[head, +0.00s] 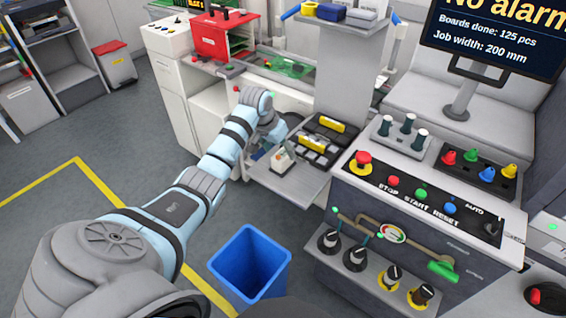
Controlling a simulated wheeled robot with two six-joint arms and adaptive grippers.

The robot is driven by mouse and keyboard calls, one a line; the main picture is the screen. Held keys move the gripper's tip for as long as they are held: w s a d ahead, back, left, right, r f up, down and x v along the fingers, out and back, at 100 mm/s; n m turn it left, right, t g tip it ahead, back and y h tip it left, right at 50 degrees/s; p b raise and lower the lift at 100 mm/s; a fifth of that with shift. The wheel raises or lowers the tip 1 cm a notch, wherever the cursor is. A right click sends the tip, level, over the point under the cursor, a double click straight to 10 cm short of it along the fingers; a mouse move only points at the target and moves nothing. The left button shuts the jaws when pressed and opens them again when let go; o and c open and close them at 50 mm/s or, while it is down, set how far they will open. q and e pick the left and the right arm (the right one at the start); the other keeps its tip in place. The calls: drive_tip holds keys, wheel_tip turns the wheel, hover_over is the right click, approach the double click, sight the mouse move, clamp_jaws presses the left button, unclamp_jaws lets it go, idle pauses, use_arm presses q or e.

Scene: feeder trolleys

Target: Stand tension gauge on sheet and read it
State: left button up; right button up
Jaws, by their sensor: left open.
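My left arm reaches in from the lower left to the pull-out shelf on the white machine. My left gripper (268,148) is at the shelf's left end, small and partly hidden by my wrist; it is open. A small pale upright device with a dark top, which looks like the tension gauge (282,162), stands on the shelf just right of the gripper. I cannot tell whether they touch. The grey flat surface (290,186) under it may be the sheet; its edges are hard to make out. No reading is legible. My right gripper is not in view.
A black tray with yellow-marked parts (318,142) sits on the shelf's right side. A control panel (420,190) with a red stop button stands to the right. A blue bin (250,262) is on the floor below. A red case (222,36) stands behind.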

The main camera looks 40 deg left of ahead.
sight(283, 154)
use_arm(q)
drive_tip(key=x, duration=0.2)
drive_tip(key=b+x, duration=0.1)
drive_tip(key=x, duration=0.1)
drive_tip(key=shift+w+a+f, duration=0.2)
drive_tip(key=shift+f, duration=0.1)
drive_tip(key=shift+r, duration=0.1)
drive_tip(key=c, duration=1.4)
clamp_jaws()
drive_tip(key=shift+r, duration=0.1)
